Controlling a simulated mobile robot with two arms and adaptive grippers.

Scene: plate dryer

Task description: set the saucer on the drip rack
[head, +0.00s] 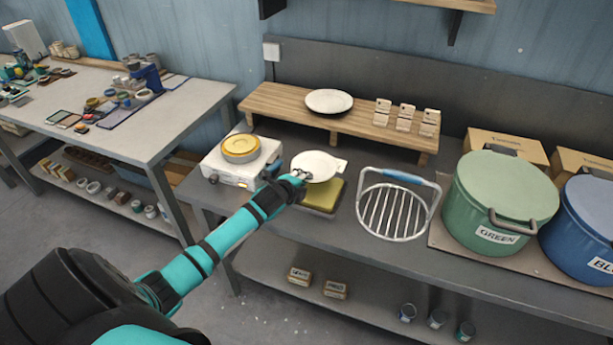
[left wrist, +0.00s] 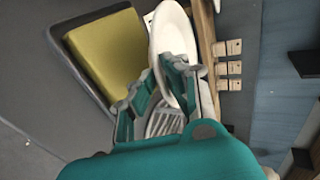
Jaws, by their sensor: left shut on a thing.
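The white saucer (head: 316,166) is held above the yellow-green pad, tilted. My left gripper (head: 298,177) is shut on its near-left edge. In the left wrist view, the saucer (left wrist: 172,38) shows edge-on at my left fingertips (left wrist: 157,78), partly hidden by the fingers. The drip rack (head: 396,212), a round wire rack with a blue handle, stands empty on the bench to the right of the gripper. Its bars (left wrist: 164,122) also show between the fingers in the left wrist view. My right gripper is not in view.
A yellow-green pad (head: 324,195) lies in a dark tray below the saucer. A white burner unit (head: 232,165) stands left. Another white plate (head: 329,100) sits on a wooden riser (head: 280,105) behind. A green pot (head: 500,190) and a blue pot (head: 585,225) stand right.

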